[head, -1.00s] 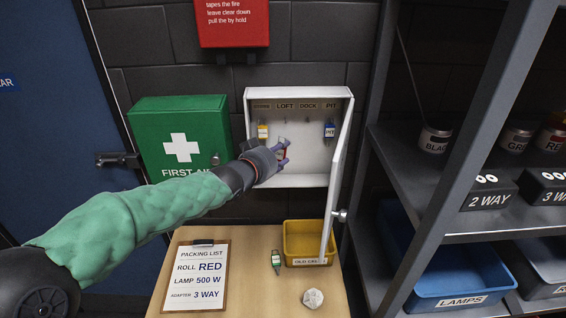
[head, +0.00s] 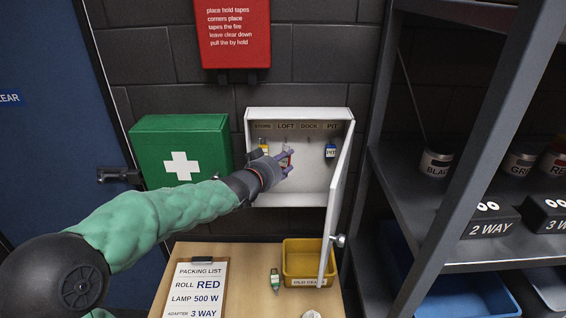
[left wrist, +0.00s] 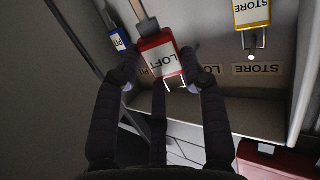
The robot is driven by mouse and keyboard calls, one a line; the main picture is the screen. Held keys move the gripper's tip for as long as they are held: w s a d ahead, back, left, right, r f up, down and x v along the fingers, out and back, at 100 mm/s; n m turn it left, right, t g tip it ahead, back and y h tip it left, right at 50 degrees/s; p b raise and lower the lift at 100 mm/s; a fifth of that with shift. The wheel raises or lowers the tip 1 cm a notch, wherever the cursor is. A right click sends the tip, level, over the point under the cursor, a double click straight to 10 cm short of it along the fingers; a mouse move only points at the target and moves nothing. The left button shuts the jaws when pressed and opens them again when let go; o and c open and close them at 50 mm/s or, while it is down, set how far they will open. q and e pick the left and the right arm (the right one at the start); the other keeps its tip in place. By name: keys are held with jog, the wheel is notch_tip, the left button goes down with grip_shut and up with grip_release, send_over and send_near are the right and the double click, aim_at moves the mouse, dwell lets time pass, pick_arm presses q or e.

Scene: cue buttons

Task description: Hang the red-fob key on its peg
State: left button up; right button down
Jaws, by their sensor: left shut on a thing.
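The red-fob key (left wrist: 160,56), its tag reading LOFT, is held between the fingers of my left gripper (left wrist: 163,82). In the head view my left gripper (head: 286,165) is inside the open white key cabinet (head: 290,114), in front of the LOFT label (head: 286,126). My fingers cover much of the key there. A two-pronged bright piece shows by the fob's end in the wrist view; I cannot tell whether the key touches a peg. A yellow STORE key (left wrist: 252,13) and a blue PIT key (head: 330,151) hang in the cabinet. My right gripper is out of view.
The cabinet door (head: 338,200) stands open on the right. Below, the table holds a yellow bin (head: 307,275), a green-fob key (head: 274,279) and a packing list clipboard (head: 197,290). A green first-aid box (head: 180,145) is left of the cabinet; metal shelving is right.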

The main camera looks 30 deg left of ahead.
pick_arm(q)
jog(key=w+a+p, duration=0.2)
jog(key=w+a, duration=0.1)
jog(key=w, duration=0.2)
jog(key=shift+f+p, duration=0.3)
jog(key=shift+f, duration=0.05)
dwell(0.5)
jog(key=shift+w, duration=0.1)
jog(key=shift+a, duration=0.1)
dwell(0.4)
jog(key=o, duration=1.1)
jog(key=shift+a, duration=0.1)
jog(key=shift+o, duration=0.2)
jog(key=v, duration=1.2)
